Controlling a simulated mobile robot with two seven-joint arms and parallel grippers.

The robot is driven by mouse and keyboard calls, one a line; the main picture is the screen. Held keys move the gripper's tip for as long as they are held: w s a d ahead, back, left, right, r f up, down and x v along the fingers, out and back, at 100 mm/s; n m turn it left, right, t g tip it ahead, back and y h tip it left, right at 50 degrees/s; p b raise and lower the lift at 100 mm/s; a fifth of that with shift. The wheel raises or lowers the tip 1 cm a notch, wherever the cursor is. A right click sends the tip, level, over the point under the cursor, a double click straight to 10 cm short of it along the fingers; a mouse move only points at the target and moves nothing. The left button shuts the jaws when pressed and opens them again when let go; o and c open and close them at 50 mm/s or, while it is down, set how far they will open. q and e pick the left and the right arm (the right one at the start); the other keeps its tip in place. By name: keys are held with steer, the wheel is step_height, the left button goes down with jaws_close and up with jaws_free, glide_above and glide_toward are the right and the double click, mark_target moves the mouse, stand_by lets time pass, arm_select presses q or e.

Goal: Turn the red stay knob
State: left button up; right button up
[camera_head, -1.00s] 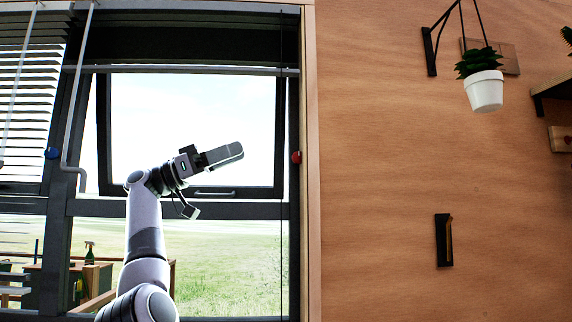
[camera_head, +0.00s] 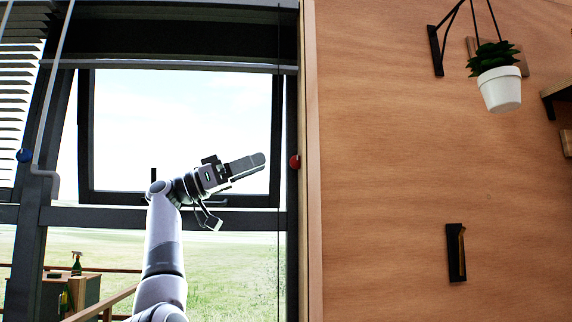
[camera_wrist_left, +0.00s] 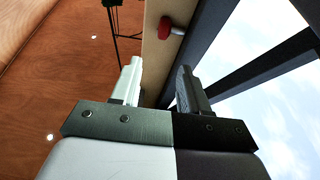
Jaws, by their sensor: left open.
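The red stay knob (camera_head: 295,161) is a small red round knob on the dark right-hand frame of the window, beside the wooden wall edge. It also shows in the left wrist view as a red knob (camera_wrist_left: 171,27) on a pale stem, beyond the fingertips. My left gripper (camera_head: 256,161) points right and slightly up toward the knob, a short way to its left in the head view. In the left wrist view its two fingers (camera_wrist_left: 158,80) stand apart with nothing between them. They do not appear to touch the knob. My right gripper is not in view.
A tilted window sash (camera_head: 185,199) is behind my left arm. A blue knob (camera_head: 25,155) is on the left frame. A thin cord hangs before the right window frame. A potted plant (camera_head: 501,90) and a black wall bracket (camera_head: 455,253) are on the wooden wall.

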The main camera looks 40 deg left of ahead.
mark_target(297, 162)
arm_select(q)
steer(key=w+d+p, duration=0.1)
steer(key=w+d, duration=0.3)
steer(key=w, duration=0.1)
steer(key=shift+w+d+r, duration=0.25)
steer(key=shift+w, duration=0.15)
